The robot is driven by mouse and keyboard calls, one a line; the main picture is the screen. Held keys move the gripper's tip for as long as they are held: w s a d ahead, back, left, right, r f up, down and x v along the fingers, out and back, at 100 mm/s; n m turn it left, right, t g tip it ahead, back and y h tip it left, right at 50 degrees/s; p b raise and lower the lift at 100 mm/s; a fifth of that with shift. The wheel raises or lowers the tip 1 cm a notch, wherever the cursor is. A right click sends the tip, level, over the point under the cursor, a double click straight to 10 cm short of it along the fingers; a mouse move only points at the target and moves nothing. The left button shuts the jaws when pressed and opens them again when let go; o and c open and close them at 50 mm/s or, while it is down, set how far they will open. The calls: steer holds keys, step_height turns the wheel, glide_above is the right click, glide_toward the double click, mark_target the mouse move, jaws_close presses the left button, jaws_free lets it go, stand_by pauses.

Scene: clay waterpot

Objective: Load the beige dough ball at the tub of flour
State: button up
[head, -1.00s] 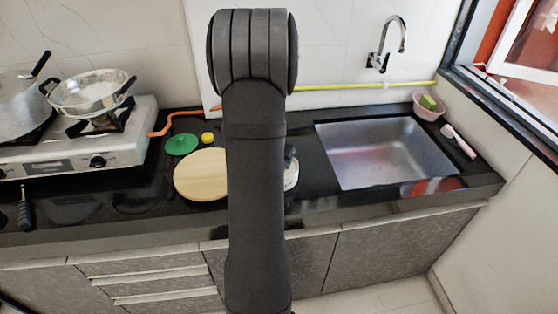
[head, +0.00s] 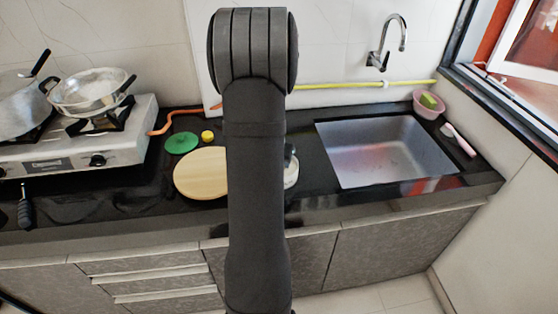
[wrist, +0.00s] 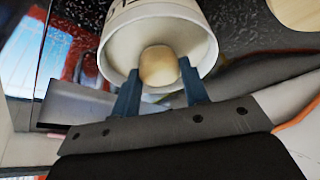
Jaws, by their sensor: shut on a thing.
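The beige dough ball (wrist: 158,65) is between the two blue fingers of my gripper (wrist: 159,70) in the wrist view. My gripper is shut on it. Behind the ball is the open mouth of the white tub of flour (wrist: 116,48), with a pale inside. The ball appears at or just inside the tub's mouth; whether it touches the flour I cannot tell. In the head view my arm hides the ball and most of the tub; only a pale sliver of the tub (head: 292,173) shows to the right of the arm.
A round wooden board (head: 201,174), a green disc (head: 181,142) and a small yellow ball (head: 207,137) are left of my arm. A stove (head: 75,150) with pots stands farther left. A sink (head: 385,150) is on the right, with a pink bowl (head: 428,112) behind it.

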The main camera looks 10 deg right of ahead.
steer(key=shift+r, duration=3.5)
